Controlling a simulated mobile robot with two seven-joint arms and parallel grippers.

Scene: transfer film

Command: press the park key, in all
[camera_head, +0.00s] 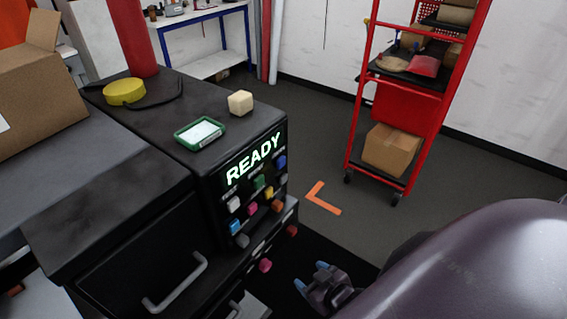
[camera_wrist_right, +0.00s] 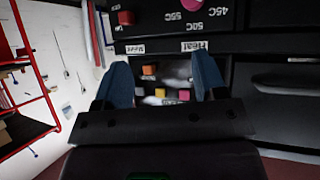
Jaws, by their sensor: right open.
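A black machine (camera_head: 150,108) stands at the left in the head view. Its front has a lit display (camera_head: 253,160) reading READY. Below the display is a panel of small coloured keys (camera_head: 258,182): green, blue, white, pink, yellow, orange and grey. Their labels are too small to read, so I cannot tell which is the park key. My right gripper (camera_head: 311,275) is open and empty, low in front of the machine, apart from the keys. Its two blue fingers stand spread in the right wrist view (camera_wrist_right: 162,75). My left gripper is not in view.
A lower strip has a pink knob (camera_head: 265,265) and a red knob (camera_head: 292,231). On the machine top lie a green-rimmed tray (camera_head: 200,133), a cream block (camera_head: 240,103) and a yellow disc (camera_head: 124,92).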

